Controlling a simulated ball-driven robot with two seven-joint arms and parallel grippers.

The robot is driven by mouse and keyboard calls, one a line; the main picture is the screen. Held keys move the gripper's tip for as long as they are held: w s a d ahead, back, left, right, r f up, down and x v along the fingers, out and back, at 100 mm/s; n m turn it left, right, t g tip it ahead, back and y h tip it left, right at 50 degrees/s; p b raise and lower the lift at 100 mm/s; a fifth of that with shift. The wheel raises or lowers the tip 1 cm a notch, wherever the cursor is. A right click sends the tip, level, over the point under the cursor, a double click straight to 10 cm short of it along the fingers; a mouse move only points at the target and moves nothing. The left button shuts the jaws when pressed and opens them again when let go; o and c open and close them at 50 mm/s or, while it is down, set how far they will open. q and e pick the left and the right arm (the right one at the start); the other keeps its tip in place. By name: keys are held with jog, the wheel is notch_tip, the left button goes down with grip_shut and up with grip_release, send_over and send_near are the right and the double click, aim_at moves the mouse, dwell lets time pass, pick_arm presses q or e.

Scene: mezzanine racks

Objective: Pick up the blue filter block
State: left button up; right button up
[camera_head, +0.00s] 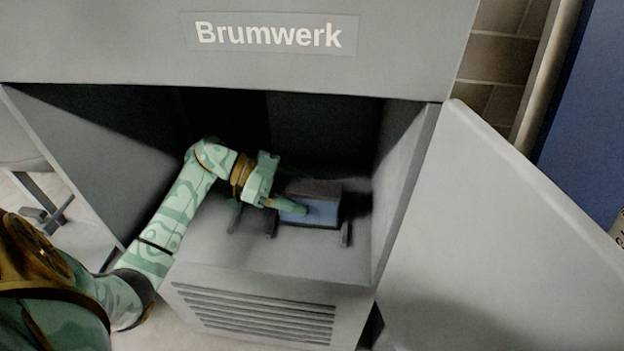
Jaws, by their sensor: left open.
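The blue filter block (322,213) sits in a dark frame on top of the grey vented unit inside the cabinet. Its front face shows blue, and its top looks dark. My left gripper (290,195) reaches in from the left and is open at the block's left side. One finger lies in front of the block's left part and hides some of it. The other finger is dim behind, near the block's upper left. I cannot tell whether the fingers touch it. My right gripper is not in view.
The grey cabinet has a top panel (120,40) marked Brumwerk above the opening. An open door (490,240) stands at the right. Short dark posts (346,233) rise beside the block. The vented unit (260,315) fills the lower opening. The cabinet interior behind is dark.

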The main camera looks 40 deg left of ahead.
pick_arm(q)
jog(key=shift+w+d, duration=0.1)
jog(key=shift+d, duration=0.05)
jog(key=c, duration=1.1)
jog(key=shift+r, duration=0.1)
